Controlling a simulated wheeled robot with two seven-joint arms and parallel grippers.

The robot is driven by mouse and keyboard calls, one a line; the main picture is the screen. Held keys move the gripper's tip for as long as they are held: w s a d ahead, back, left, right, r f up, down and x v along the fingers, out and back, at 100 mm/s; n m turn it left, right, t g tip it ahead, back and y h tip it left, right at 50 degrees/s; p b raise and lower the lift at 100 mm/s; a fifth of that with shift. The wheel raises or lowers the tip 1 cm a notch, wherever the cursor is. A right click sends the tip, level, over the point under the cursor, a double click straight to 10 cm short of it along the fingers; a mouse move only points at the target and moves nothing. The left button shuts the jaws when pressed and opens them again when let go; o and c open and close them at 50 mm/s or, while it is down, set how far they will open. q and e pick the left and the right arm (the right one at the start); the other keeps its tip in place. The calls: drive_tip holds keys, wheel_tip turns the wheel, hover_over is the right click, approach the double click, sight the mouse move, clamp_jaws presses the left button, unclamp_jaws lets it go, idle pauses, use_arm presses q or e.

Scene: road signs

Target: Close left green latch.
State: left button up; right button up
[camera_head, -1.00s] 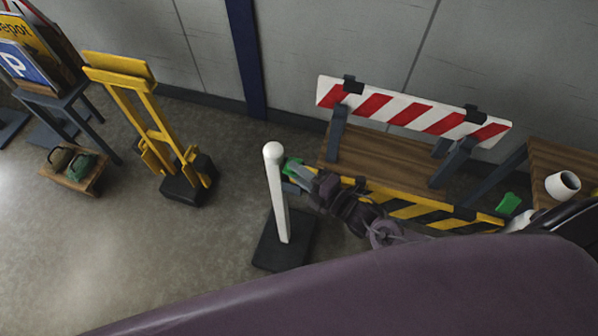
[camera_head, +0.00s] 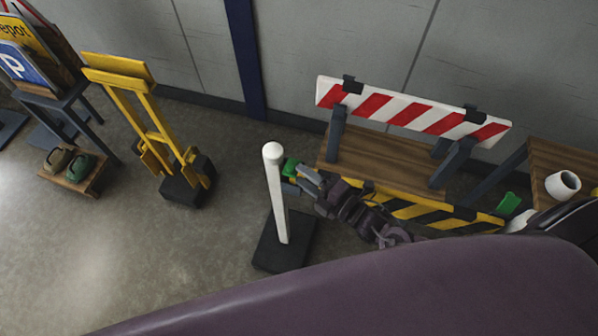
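The left green latch (camera_head: 290,167) is a small green piece at the left end of the yellow-and-black striped board (camera_head: 415,211), under the wooden bench (camera_head: 385,164). My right gripper (camera_head: 299,180) is at this latch, its grey fingertips touching or just beside it. They partly cover the board's left end, and I cannot tell whether they are open or shut. A second green latch (camera_head: 508,203) shows at the board's right end, tilted up. My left gripper is not in view.
A white post (camera_head: 276,195) on a black base (camera_head: 285,241) stands just left of my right gripper. A red-and-white barrier board (camera_head: 410,108) is above the bench. A white cup (camera_head: 563,185) sits on a table at the right. Open floor lies left of the post.

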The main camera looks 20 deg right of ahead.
drive_tip(key=v, duration=0.5)
drive_tip(key=shift+s+d+r, duration=0.1)
drive_tip(key=shift+s+d, duration=0.05)
drive_tip(key=shift+s, duration=0.1)
idle(0.3)
